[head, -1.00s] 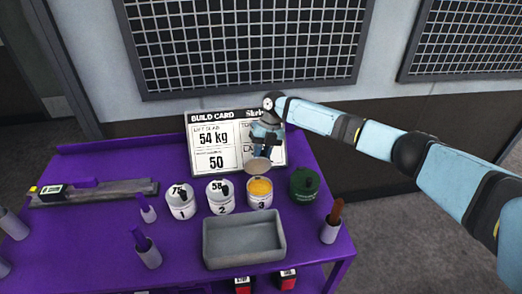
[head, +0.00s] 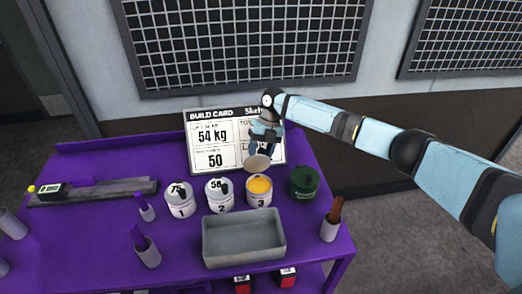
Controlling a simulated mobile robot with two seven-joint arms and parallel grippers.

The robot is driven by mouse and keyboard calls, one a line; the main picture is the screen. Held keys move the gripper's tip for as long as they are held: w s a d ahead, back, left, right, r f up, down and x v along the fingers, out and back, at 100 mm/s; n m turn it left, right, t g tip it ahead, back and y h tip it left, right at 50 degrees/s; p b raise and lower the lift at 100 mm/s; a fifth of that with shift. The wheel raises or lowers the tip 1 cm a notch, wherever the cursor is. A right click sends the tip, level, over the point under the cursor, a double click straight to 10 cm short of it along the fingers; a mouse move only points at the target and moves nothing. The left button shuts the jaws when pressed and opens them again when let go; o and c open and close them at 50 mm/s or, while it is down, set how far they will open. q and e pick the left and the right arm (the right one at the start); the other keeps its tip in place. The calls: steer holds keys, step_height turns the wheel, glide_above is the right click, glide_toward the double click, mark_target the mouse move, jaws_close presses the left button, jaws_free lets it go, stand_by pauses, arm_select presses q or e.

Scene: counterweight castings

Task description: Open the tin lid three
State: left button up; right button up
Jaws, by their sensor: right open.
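Tin three (head: 259,198) stands on the purple table with its top uncovered, and yellow-orange contents show inside. Its pale round lid (head: 257,163) is tilted up at the back of the tin's rim. My right gripper (head: 259,150) is just behind and above the lid, pointing down, with its jaws open. Whether the fingers touch the lid is hard to tell. My left gripper is not in view.
Tin one (head: 180,204) and tin two (head: 220,198) stand to the left with lids on. A dark green container (head: 303,184) stands close on the right. A grey tray (head: 243,240) lies in front. The build card (head: 213,143) stands behind.

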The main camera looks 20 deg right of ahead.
steer(key=b+v, duration=0.2)
steer(key=v, duration=1.1)
steer(key=shift+d+r+b, duration=0.2)
steer(key=shift+r+b, duration=0.1)
steer(key=shift+b, duration=0.05)
steer(key=shift+w, duration=0.15)
